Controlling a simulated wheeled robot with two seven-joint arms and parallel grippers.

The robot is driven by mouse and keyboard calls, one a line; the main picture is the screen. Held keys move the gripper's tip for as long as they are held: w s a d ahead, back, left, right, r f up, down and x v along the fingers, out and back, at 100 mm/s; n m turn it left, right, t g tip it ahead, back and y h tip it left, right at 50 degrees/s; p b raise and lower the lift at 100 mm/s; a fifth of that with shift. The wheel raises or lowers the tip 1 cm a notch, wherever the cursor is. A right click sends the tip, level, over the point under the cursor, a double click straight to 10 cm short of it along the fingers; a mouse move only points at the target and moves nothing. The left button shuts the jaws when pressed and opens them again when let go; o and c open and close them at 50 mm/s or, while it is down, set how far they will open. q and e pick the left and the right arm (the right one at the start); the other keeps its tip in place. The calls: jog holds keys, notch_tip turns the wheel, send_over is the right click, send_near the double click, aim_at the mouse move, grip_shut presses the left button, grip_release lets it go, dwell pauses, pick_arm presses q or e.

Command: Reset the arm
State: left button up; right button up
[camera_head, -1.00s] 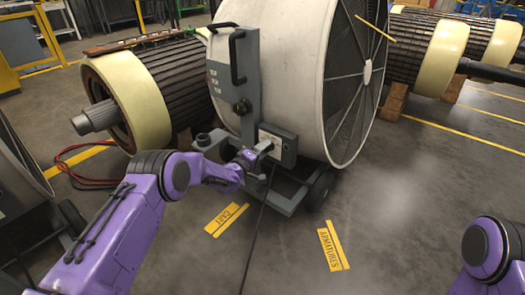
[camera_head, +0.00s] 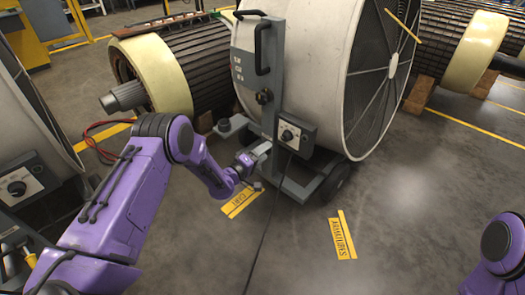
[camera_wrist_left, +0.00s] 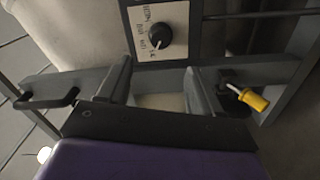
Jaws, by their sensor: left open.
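My left gripper (camera_head: 260,164) is open and empty, in front of the drum fan's cart, just below and left of the control box (camera_head: 296,134). In the left wrist view, its two grey fingers (camera_wrist_left: 157,88) stand apart below the black dial (camera_wrist_left: 160,36) on that box, and neither touches the dial. My purple left arm comes in from the lower left in the head view. Only a purple part of my right arm shows at the right edge; its gripper is out of view.
The large white drum fan (camera_head: 305,60) stands on a wheeled cart. A rotor (camera_head: 155,65) is behind it on the left, another fan (camera_head: 25,165) at the left edge. A yellow-handled part (camera_wrist_left: 254,100) shows beside the right finger. Floor (camera_head: 400,220) is clear on the right.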

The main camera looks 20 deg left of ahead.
dwell(0.4)
pick_arm(q)
jog(key=s+a+f+m+g+y, duration=0.1)
jog(key=s+f+g+y, duration=0.3)
jog(key=s+f, duration=0.55)
jog(key=s+a+f+m+g+y, duration=0.1)
jog(key=s+f+m+g+y, duration=0.15)
jog(key=s+f, duration=0.75)
jog(key=s+a+r+g+y, duration=0.15)
jog(key=s+g, duration=0.25)
jog(key=s, duration=0.9)
jog(key=s+a+r+g+y, duration=0.15)
jog(key=s+g, duration=0.25)
jog(key=s, duration=0.9)
notch_tip(320, 180, up, 31)
jog(key=d+p, duration=0.1)
jog(key=p, duration=3)
jog(key=shift+w+t, duration=0.15)
jog(key=shift+t, duration=0.2)
